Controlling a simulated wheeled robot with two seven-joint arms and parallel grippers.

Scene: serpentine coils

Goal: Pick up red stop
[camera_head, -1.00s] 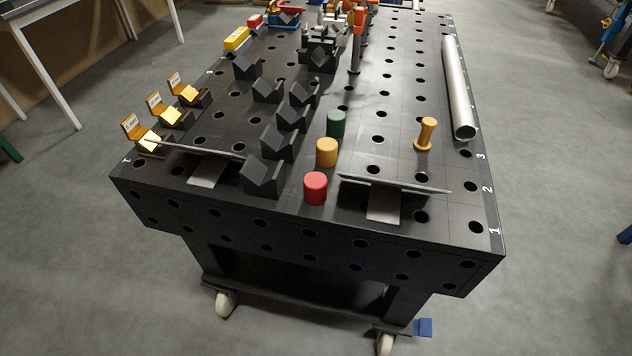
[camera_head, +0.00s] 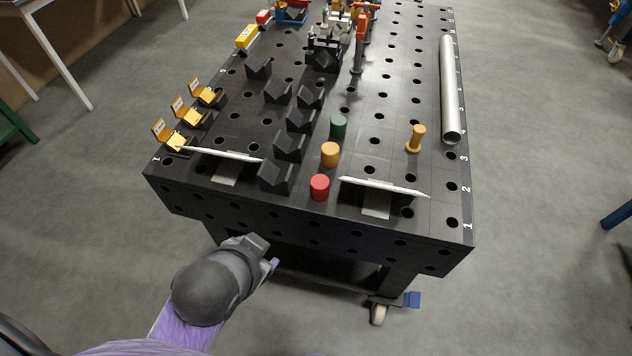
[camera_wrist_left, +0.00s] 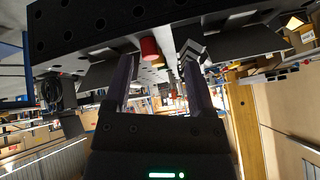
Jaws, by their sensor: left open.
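The red stop (camera_head: 320,187) is a short red cylinder standing upright near the front edge of the black table (camera_head: 300,219), in front of an orange stop (camera_head: 330,154) and a green stop (camera_head: 338,126). In the left wrist view the red stop (camera_wrist_left: 149,48) shows ahead of the fingers, apart from them. My left gripper (camera_wrist_left: 160,75) is open and empty. In the head view my left arm is in front of the table, below its front edge, and the fingers are only partly visible. My right gripper is not in view.
Black V-blocks (camera_head: 276,173) stand left of the red stop. A flat plate on a support (camera_head: 384,188) stands to its right, and another plate (camera_head: 222,155) to the left. A grey tube (camera_head: 450,90) lies at the right edge. The table's front edge is close to my left arm.

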